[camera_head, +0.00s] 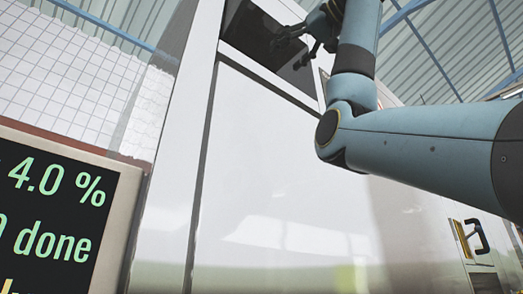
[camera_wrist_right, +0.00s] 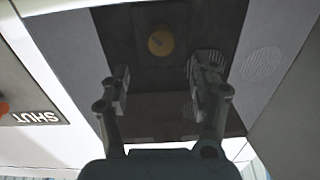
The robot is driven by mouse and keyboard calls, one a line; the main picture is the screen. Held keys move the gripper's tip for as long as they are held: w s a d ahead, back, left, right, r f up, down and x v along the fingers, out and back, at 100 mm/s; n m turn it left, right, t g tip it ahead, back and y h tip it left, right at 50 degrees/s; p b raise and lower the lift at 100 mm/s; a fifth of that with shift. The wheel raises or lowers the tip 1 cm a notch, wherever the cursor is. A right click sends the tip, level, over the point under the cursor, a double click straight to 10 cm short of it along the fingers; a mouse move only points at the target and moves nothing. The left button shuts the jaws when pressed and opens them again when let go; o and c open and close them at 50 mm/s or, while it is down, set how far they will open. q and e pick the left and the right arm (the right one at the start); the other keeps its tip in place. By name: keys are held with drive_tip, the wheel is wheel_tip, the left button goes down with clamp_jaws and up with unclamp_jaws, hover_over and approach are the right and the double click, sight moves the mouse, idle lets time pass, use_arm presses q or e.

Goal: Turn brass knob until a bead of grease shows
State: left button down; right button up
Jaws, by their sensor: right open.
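The brass knob (camera_wrist_right: 161,41) is a small round yellowish disc on the dark surface of a recess in the right wrist view. My right gripper (camera_wrist_right: 163,82) is open, with its two fingers apart and the knob beyond their tips, roughly between them. Nothing is between the fingers. In the head view my right gripper (camera_head: 291,48) is at the dark recess (camera_head: 250,28) high in the white machine; I cannot make out the knob there. No grease bead is visible. My left gripper is not in view.
The white machine panel (camera_head: 280,170) fills the middle below the recess. A screen (camera_head: 55,215) reading "4.0 %" and "done" stands at left. A black door handle (camera_head: 479,237) is at lower right. A "SHUT" label (camera_wrist_right: 38,118) lies left of the recess in the wrist view.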

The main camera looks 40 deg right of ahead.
drive_tip(key=w+p, duration=0.2)
drive_tip(key=w, duration=0.1)
drive_tip(key=w+a+p, duration=0.1)
drive_tip(key=w, duration=0.1)
drive_tip(key=shift+w+r, duration=0.1)
drive_tip(key=shift+w, duration=0.15)
drive_tip(key=w+p, duration=0.1)
drive_tip(key=w, duration=0.3)
drive_tip(key=shift+w+a, duration=0.1)
drive_tip(key=shift+w, duration=0.1)
drive_tip(key=shift+c, duration=0.3)
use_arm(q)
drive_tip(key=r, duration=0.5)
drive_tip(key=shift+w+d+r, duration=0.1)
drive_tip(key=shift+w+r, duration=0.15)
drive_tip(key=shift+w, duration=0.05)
use_arm(e)
drive_tip(key=shift+s+f, duration=0.1)
drive_tip(key=shift+f, duration=0.1)
drive_tip(key=c, duration=1.1)
